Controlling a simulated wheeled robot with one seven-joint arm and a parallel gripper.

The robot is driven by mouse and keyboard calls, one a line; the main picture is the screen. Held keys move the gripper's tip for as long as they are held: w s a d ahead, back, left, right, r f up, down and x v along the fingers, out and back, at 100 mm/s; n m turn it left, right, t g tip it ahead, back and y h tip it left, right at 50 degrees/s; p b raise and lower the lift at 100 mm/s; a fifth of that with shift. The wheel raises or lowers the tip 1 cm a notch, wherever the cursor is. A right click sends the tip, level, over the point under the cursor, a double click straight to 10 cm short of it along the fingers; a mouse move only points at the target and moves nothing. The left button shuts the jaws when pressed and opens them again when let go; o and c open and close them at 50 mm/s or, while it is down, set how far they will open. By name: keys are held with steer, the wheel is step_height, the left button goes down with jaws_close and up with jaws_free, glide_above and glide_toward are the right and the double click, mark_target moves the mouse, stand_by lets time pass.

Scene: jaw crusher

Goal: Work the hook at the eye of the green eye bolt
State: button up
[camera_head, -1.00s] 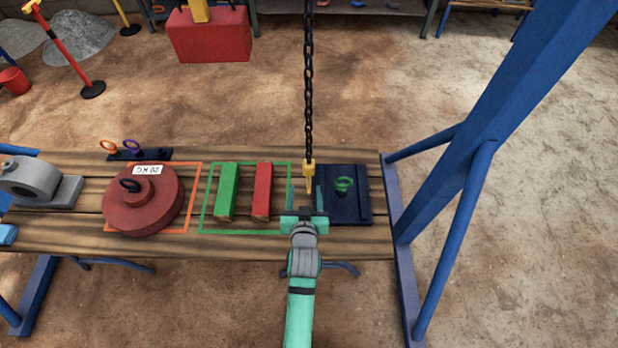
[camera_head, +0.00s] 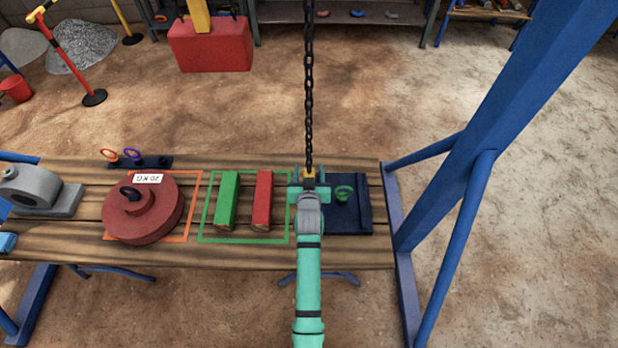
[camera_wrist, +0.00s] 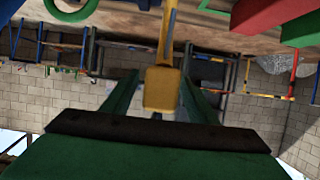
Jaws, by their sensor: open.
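The green eye bolt (camera_head: 344,193) stands upright on a dark blue plate (camera_head: 360,218) at the right end of the bench. A yellow hook block (camera_head: 309,172) hangs from a black chain just left of the eye bolt. My gripper (camera_head: 309,180) is at the block and hides most of the hook in the head view. In the wrist view the yellow hook block (camera_wrist: 161,88) lies between the two open green fingers, its shank running up the picture. The green ring (camera_wrist: 70,8) shows at the upper left there, apart from the hook. I cannot tell whether the fingers touch the block.
A red block (camera_head: 262,195) and a green block (camera_head: 227,198) lie left of my gripper. A red round weight (camera_head: 150,218) sits further left. Orange and purple eye bolts (camera_head: 132,155) stand at the back. A blue frame post (camera_head: 470,130) rises at the right.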

steer(key=shift+x, duration=0.85)
jaws_close()
steer(key=w+r, duration=0.1)
steer(key=w, duration=0.9)
steer(key=shift+w+r, duration=0.25)
steer(key=shift+r, duration=0.1)
stand_by(0.6)
steer(key=w+d, duration=0.1)
steer(key=d, duration=1.1)
steer(key=shift+d, duration=0.35)
stand_by(1.8)
